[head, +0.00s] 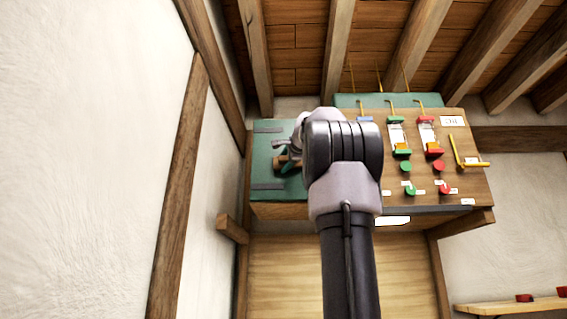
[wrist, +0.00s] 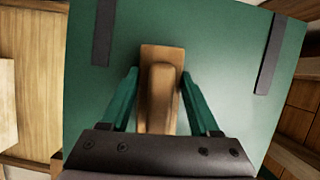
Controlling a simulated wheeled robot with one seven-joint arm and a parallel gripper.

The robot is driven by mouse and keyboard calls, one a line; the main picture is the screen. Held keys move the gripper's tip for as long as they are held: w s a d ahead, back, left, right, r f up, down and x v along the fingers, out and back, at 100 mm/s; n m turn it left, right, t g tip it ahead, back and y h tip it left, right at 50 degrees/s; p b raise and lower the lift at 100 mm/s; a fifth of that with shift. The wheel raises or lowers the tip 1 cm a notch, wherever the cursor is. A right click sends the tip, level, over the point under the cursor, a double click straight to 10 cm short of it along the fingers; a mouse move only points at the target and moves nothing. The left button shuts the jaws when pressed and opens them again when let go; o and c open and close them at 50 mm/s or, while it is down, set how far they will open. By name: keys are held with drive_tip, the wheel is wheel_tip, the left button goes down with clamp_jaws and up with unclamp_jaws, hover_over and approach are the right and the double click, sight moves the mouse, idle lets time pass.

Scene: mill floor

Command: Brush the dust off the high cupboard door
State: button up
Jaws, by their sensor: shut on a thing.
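The green cupboard door (head: 262,158) is high on the wall, left of a wooden panel, and fills most of the wrist view (wrist: 235,60). Two dark strap hinges cross it. My gripper (wrist: 158,76) is shut on a wooden brush (wrist: 161,92), with one finger on each side of its handle. The brush lies in front of the door's middle. Its bristles are hidden, so I cannot tell whether they touch the door. In the head view my arm hides part of the door's right side and most of the gripper. I can make out no clear dust on the door.
The wooden panel (head: 446,147) beside the door carries red and green knobs, small tags and a yellow lever (head: 458,152). Ceiling beams (head: 420,42) are close above. A wall post (head: 178,195) stands left. A shelf (head: 512,306) with red items is at lower right.

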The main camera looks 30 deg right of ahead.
sight(281, 158)
drive_tip(key=shift+s+a, duration=0.55)
drive_tip(key=shift+s, duration=0.25)
drive_tip(key=shift+s+a, duration=0.6)
drive_tip(key=shift+s, duration=0.25)
drive_tip(key=shift+s+a, duration=0.55)
drive_tip(key=shift+s, duration=0.25)
drive_tip(key=shift+s, duration=0.1)
drive_tip(key=shift+s+a, duration=0.8)
drive_tip(key=shift+s, duration=0.35)
